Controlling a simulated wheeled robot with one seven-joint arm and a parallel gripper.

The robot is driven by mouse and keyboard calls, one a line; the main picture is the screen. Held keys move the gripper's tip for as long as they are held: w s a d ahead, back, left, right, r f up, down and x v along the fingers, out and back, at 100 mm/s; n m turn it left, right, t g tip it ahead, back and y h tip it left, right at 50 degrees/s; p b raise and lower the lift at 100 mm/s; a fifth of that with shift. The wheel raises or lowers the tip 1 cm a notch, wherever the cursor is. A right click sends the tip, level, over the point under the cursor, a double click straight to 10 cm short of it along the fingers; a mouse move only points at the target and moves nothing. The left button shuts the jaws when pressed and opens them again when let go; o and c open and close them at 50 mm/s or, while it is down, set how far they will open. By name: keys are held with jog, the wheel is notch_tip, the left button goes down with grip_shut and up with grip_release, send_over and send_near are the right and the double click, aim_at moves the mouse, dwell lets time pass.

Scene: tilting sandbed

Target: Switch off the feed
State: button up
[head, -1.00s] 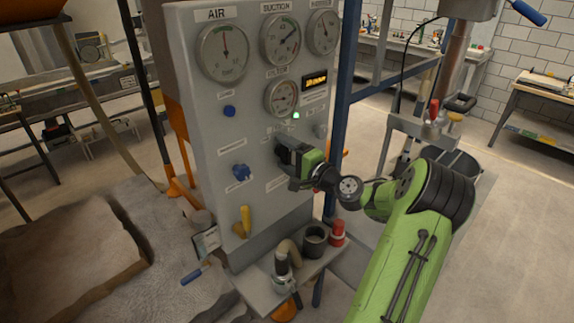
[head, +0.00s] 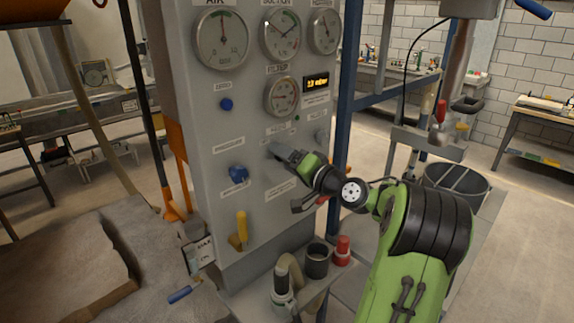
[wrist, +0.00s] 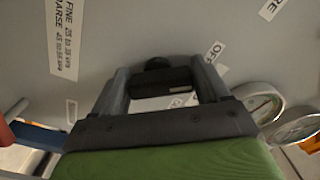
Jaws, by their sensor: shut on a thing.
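The grey control panel (head: 210,130) stands in front of me. My gripper (head: 282,152) is at its face, below the filter gauge (head: 282,96). The wrist view shows my gripper (wrist: 163,88) with its two fingers on either side of a black switch knob (wrist: 158,77), shut on it. A white label reading OFF (wrist: 214,52) is to the right of the knob in that view. In the head view my fingers hide the knob. The small indicator lamp (head: 297,118) below the display is dark. The display (head: 316,83) shows an orange reading.
Two blue knobs (head: 227,104) (head: 238,173) and a yellow lever (head: 241,229) sit left of my gripper. A shelf below holds a dark cup (head: 317,261) and a red-topped item (head: 343,251). A blue post (head: 346,110) stands right of the panel.

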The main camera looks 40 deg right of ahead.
jog(key=shift+f, duration=0.15)
jog(key=o, duration=1)
jog(key=shift+c, duration=0.2)
jog(key=s+b, duration=0.1)
jog(key=s, duration=1.5)
jog(key=shift+d, duration=0.2)
jog(key=shift+w, duration=0.1)
